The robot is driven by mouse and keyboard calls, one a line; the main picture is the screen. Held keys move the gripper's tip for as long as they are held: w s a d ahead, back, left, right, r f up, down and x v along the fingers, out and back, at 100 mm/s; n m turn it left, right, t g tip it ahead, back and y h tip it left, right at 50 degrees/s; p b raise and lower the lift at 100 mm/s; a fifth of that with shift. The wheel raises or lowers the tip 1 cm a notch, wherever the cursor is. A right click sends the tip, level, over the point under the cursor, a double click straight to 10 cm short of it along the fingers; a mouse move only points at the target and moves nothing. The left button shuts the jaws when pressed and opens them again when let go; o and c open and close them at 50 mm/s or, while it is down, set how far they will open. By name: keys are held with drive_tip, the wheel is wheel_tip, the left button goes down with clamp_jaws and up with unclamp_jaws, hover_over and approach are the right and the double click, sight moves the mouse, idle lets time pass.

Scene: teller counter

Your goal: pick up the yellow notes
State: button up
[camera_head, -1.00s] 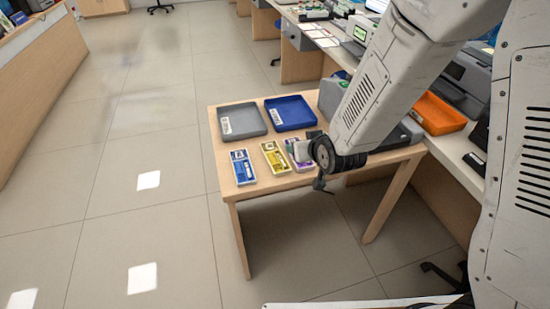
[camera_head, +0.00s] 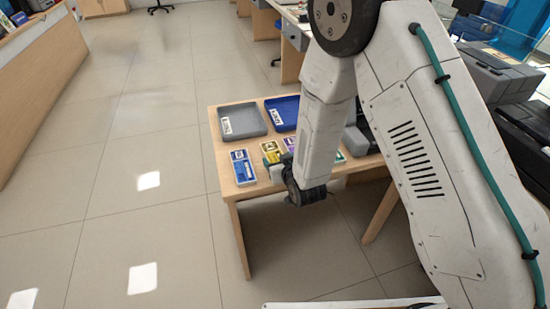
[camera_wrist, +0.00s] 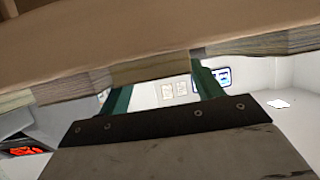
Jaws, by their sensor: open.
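The yellow notes (camera_head: 269,146) lie on the small wooden table (camera_head: 230,178) in the head view, between blue notes on the left and purple notes on the right. My gripper (camera_head: 273,158) is at their near end and hides part of them. In the wrist view my gripper (camera_wrist: 160,82) shows two green fingers, open, reaching toward a row of bundle edges under a brown surface. A tan bundle edge lies between the fingertips; I cannot tell whether they touch it. No notes are held.
Blue notes (camera_head: 243,166) and purple notes (camera_head: 289,143) lie close on either side. A grey tray (camera_head: 224,126) and a blue tray (camera_head: 271,107) stand behind. My arm covers the table's right part. The floor left of the table is clear.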

drive_tip(key=shift+w+a+f, duration=0.1)
drive_tip(key=shift+w+f, duration=0.25)
